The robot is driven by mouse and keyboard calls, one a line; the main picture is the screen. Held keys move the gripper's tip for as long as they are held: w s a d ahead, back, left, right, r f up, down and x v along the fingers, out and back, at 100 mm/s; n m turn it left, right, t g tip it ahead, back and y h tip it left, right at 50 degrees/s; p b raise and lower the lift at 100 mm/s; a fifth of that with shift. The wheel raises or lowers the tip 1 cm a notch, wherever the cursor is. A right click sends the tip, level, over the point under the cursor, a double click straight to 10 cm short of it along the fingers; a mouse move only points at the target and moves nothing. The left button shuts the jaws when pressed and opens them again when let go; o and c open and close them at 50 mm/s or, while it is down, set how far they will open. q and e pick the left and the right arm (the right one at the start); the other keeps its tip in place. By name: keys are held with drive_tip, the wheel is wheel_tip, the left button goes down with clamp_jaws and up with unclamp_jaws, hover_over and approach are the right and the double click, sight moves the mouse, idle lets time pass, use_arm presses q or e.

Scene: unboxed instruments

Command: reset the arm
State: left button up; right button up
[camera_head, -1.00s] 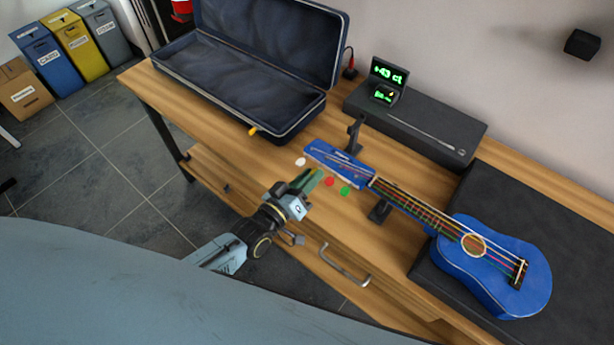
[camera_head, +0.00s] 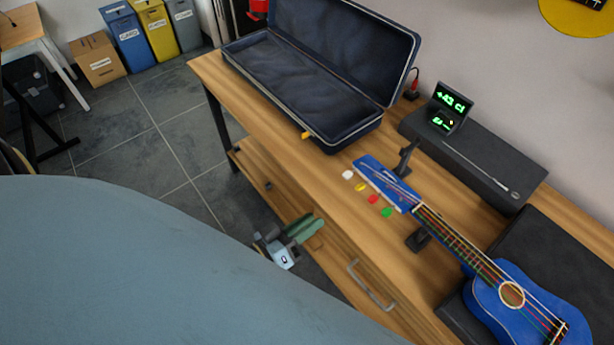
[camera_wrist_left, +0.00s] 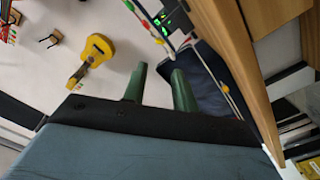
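My left gripper (camera_head: 308,226) is low in front of the table's front side, close to my body, with its green fingers off the tabletop. In the left wrist view its two green fingers (camera_wrist_left: 158,88) stand apart with nothing between them. Most of the left arm is hidden behind my blue-grey body in the head view. My right gripper is in neither current view.
The wooden table (camera_head: 290,170) holds an open dark case (camera_head: 300,105), a blue ukulele (camera_head: 495,290), several coloured picks (camera_head: 373,199) and a tuner (camera_head: 448,110). A drawer handle (camera_head: 370,285) juts from its front.

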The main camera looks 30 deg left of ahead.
idle(0.4)
use_arm(q)
drive_tip(key=s+a+f+m+g+y, duration=0.1)
drive_tip(key=s+a+f+g+y, duration=0.2)
drive_tip(key=f, duration=0.9)
drive_tip(key=s+a+f+m+g+y, duration=0.15)
drive_tip(key=s+f+g, duration=0.3)
drive_tip(key=f, duration=0.65)
use_arm(e)
drive_tip(key=shift+f+b, duration=0.7)
drive_tip(key=shift+b, duration=0.05)
use_arm(q)
drive_tip(key=s+a+f+m+g+y, duration=0.1)
drive_tip(key=s+f+g, duration=0.3)
drive_tip(key=s, duration=0.6)
drive_tip(key=s+a+f+m+g+y, duration=0.1)
drive_tip(key=s+f+g, duration=0.3)
drive_tip(key=s+f, duration=0.5)
drive_tip(key=shift+s+f+m, duration=0.15)
drive_tip(key=shift+s+m, duration=0.4)
drive_tip(key=shift+s, duration=0.6)
use_arm(e)
clamp_jaws()
